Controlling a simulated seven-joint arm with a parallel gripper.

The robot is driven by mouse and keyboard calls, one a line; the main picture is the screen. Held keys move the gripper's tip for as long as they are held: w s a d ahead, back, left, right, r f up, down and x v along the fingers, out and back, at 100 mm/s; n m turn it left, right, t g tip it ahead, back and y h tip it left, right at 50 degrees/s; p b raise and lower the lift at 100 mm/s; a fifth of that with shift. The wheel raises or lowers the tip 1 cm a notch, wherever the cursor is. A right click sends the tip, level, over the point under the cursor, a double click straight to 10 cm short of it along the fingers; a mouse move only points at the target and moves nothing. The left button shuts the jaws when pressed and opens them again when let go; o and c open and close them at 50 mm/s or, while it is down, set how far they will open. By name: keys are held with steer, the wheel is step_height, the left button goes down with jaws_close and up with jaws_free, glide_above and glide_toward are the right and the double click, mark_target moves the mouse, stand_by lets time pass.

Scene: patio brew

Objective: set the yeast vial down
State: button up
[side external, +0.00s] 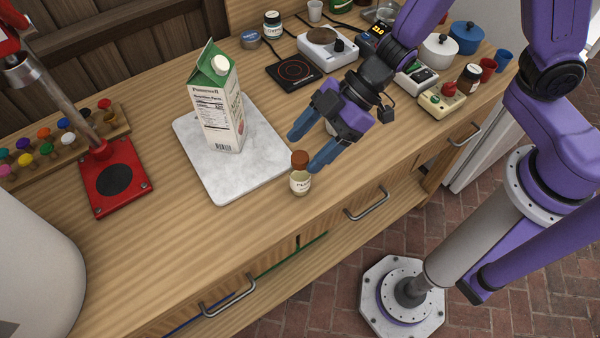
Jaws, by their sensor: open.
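A small vial (300,182) with a brown cap and a pale label stands upright on the wooden counter (340,205), beside the right corner of the marble slab (240,190). I take it to be the yeast vial, though its label is too small to read surely. My gripper (303,151) is open, its two blue fingers spread and pointing down to the left. The nearer fingertip is right beside the vial's cap; I cannot tell whether they touch. Nothing is held between the fingers.
A green and white carton (218,105) stands on the slab. A red press stand (115,178) is at the left, near a rack of coloured pegs (50,150). A hot plate (290,72), devices and pots crowd the back right. The counter's front strip is clear.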

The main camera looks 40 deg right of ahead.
mark_target(295, 167)
steer(key=shift+s+x, duration=0.2)
steer(key=shift+x, duration=1.2)
steer(key=shift+s+x, duration=0.15)
steer(key=shift+x, duration=1.2)
steer(key=shift+d+f, duration=0.1)
steer(key=c, duration=1.2)
